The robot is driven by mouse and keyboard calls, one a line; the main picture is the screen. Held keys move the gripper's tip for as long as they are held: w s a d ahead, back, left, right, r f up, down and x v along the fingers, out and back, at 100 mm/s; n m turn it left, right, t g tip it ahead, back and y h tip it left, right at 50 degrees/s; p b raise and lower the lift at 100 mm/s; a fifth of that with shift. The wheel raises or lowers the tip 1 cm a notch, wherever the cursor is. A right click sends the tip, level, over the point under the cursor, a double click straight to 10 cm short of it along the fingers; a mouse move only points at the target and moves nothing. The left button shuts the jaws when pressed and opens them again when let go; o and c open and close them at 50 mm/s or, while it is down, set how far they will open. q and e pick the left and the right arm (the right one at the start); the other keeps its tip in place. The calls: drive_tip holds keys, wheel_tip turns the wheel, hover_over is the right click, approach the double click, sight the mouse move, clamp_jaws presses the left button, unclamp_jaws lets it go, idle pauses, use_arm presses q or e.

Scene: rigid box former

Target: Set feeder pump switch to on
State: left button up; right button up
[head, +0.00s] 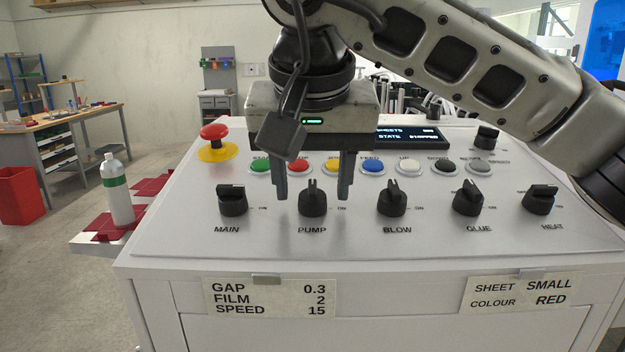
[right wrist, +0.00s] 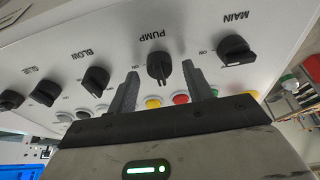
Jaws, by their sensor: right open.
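The feeder pump switch is a black rotary knob (head: 312,198) above the label PUMP on the sloped white panel, with an ON mark to its right. Its pointer ridge stands about upright in the head view, not turned toward ON. My right gripper (head: 313,190) is open, with one finger on each side of the pump knob. In the right wrist view the pump knob (right wrist: 160,68) shows between the two fingertips (right wrist: 160,72), with gaps on both sides. I cannot tell how far the fingertips are from the panel. My left gripper is not in view.
The MAIN knob (head: 232,200) is to the left and the BLOW knob (head: 391,198) to the right. Coloured buttons, such as the green one (head: 261,166), line the panel behind. A red emergency button (head: 214,132) is at the back left. A bottle (head: 117,190) stands left of the panel.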

drive_tip(key=shift+w+f, duration=0.15)
drive_tip(key=shift+f, duration=0.3)
drive_tip(key=c, duration=1)
drive_tip(key=shift+o, duration=0.2)
